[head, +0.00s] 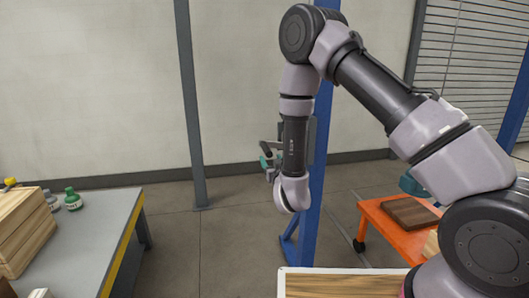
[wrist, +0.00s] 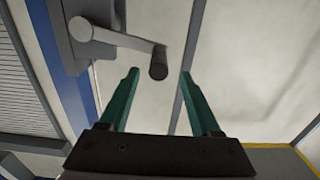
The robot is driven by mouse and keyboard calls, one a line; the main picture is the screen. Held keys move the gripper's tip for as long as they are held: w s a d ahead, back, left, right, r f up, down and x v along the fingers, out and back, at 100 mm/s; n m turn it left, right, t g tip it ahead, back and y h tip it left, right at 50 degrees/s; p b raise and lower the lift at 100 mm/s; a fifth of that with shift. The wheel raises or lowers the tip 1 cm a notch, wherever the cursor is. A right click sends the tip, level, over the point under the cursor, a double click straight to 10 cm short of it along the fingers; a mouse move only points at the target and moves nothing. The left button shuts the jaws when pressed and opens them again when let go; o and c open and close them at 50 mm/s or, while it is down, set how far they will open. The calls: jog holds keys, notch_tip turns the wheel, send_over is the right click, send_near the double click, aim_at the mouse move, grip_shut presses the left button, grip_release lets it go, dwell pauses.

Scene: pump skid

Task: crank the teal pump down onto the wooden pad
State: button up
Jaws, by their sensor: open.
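The hand crank (wrist: 120,38) is a grey arm with a dark round grip (wrist: 158,62), mounted on a grey housing on the blue post (head: 318,150). My gripper (wrist: 159,75) is open, its teal fingers on either side of the dark grip's line, with the grip at or just beyond the tips. Contact cannot be told. In the head view my gripper (head: 268,160) is small and partly hidden by my wrist. A teal body, apparently the pump (head: 411,185), shows partly behind my arm. Near it, the brown wooden pad (head: 408,212) lies on an orange cart (head: 385,225).
A wooden-topped surface (head: 340,286) is at the bottom. Open floor lies between bench and post.

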aim_at(267, 151)
jog(key=x, duration=0.8)
jog(key=shift+w, duration=0.1)
jog(key=shift+c, duration=0.2)
grip_shut()
dwell(1.0)
